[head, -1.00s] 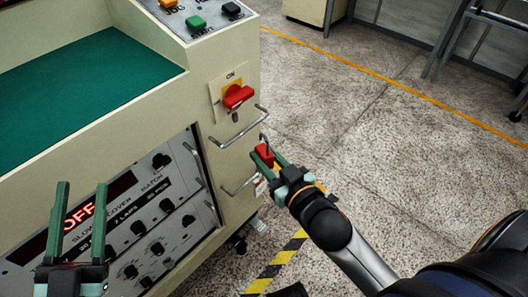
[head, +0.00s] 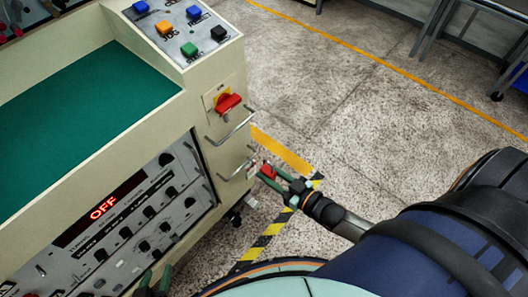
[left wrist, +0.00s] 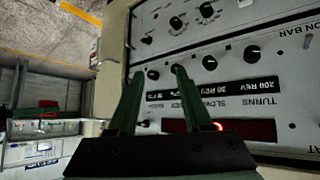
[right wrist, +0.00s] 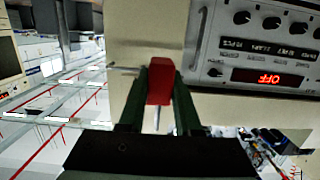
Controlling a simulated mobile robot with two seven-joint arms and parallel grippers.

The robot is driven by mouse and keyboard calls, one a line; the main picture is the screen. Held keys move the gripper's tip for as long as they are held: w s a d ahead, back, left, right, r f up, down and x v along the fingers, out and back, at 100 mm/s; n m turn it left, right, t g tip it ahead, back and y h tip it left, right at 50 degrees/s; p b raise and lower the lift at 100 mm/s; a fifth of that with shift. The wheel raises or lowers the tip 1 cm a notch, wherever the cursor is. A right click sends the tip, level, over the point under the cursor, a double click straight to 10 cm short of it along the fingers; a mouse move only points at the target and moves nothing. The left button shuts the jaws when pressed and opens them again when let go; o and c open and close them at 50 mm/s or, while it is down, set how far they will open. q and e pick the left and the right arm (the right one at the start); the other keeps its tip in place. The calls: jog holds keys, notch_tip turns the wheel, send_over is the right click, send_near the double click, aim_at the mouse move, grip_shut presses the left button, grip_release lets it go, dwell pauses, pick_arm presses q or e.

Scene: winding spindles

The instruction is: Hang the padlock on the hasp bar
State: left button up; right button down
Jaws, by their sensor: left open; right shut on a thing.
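The red padlock (head: 267,171) is held between the fingertips of my right gripper (head: 270,177), just off the end face of the cream cabinet. It also shows in the right wrist view (right wrist: 159,82), with a thin metal piece below it between the fingers. Two metal bars stand out from that face: an upper bar (head: 231,131) under the red switch and a lower bar (head: 235,173) close to the padlock. I cannot tell for sure which is the hasp bar. The padlock looks apart from both. My left gripper (head: 156,276) is open and empty before the control panel.
The red rotary switch (head: 228,103) sits above the bars. The cabinet's front panel (head: 110,235) has knobs and a lit OFF display (head: 103,208). Coloured buttons (head: 164,29) are on top. The floor right of the cabinet is open, with yellow and striped tape.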

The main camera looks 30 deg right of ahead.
jog(key=b+x, duration=0.2)
jog(key=x, duration=0.3)
jog(key=r+b+x, duration=0.1)
jog(key=b+x, duration=0.1)
jog(key=x, duration=0.3)
jog(key=r+b+x, duration=0.1)
jog(key=b+x, duration=0.2)
jog(key=x, duration=0.2)
jog(key=shift+w+a, duration=0.2)
jog(key=shift+w, duration=0.3)
pick_arm(q)
jog(key=shift+h, duration=0.3)
jog(key=shift+w+d+f+b, duration=0.15)
jog(key=shift+d+f, duration=0.2)
jog(key=shift+f, duration=0.5)
jog(key=shift+w+d+f+b, duration=0.2)
jog(key=shift+d+f, duration=0.1)
jog(key=shift+f, duration=0.55)
jog(key=shift+w+d+f+b, duration=0.15)
jog(key=shift+d+f, duration=0.2)
jog(key=shift+f, duration=0.5)
pick_arm(e)
jog(key=shift+f, duration=0.65)
pick_arm(q)
jog(key=shift+m, duration=0.3)
pick_arm(e)
jog(key=c, duration=0.5)
grip_release()
jog(key=shift+s, duration=0.1)
